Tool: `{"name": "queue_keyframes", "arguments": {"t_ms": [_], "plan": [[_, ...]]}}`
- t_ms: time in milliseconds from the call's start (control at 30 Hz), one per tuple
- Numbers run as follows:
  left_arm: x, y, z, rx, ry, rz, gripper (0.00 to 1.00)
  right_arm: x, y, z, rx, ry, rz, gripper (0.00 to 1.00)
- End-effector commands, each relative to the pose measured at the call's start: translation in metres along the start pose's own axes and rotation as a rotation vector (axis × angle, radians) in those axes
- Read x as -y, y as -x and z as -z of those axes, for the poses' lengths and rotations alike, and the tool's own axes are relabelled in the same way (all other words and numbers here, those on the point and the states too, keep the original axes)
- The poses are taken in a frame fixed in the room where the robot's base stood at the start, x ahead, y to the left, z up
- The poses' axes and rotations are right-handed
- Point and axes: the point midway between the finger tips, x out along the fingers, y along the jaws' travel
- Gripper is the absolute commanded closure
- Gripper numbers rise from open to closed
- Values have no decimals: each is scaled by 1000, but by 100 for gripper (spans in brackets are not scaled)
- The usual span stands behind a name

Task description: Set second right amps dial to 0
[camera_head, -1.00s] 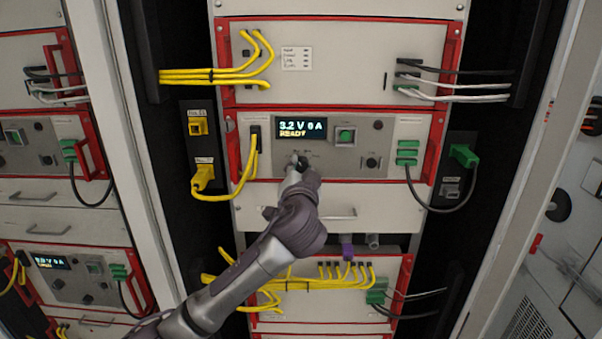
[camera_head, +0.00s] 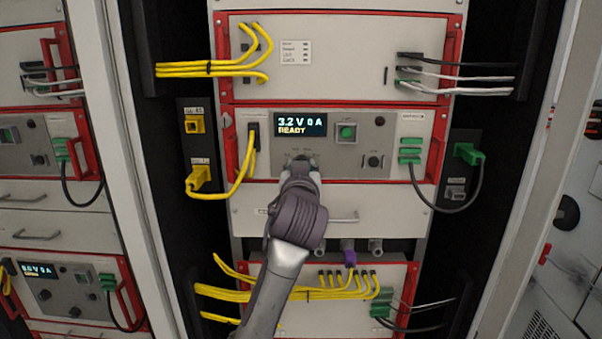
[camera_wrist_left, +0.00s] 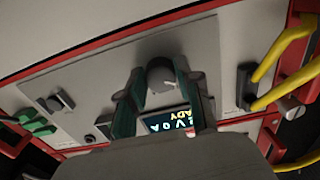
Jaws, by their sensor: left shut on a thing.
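The cycler unit's display (camera_head: 301,125) in the head view reads 3.2 V 0 A and READY. My left gripper (camera_head: 300,164) is at the panel just below this display, and its fingers hide the dials there. In the left wrist view, a round grey dial (camera_wrist_left: 161,76) sits between the fingers of my left gripper (camera_wrist_left: 160,82), which are shut on it. The display also shows upside down in that view (camera_wrist_left: 168,121). The dial's label and pointer cannot be read. My right gripper is not in view.
A green button (camera_head: 346,132) and a small black knob (camera_head: 373,161) are right of the display. A yellow cable (camera_head: 244,183) loops at the panel's left, and a black cable (camera_head: 428,205) with green plugs hangs at the right. A red frame (camera_head: 442,140) edges the unit.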

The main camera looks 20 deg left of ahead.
Motion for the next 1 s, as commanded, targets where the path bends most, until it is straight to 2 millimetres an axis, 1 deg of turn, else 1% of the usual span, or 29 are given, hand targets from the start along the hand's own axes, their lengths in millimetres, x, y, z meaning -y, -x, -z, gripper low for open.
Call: {"name": "queue_keyframes", "arguments": {"t_ms": [500,533,667,700,900,1000], "plan": [[0,0,1,-1,26,-1,100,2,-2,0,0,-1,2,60],[0,0,1,-1,26,-1,64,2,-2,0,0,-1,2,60],[0,0,1,-1,25,-1,43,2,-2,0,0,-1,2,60],[0,0,1,-1,25,-1,41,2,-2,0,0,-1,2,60],[0,0,0,-1,24,0,41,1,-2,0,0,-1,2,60],[0,2,0,0,24,-1,41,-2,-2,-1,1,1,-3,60]]}}
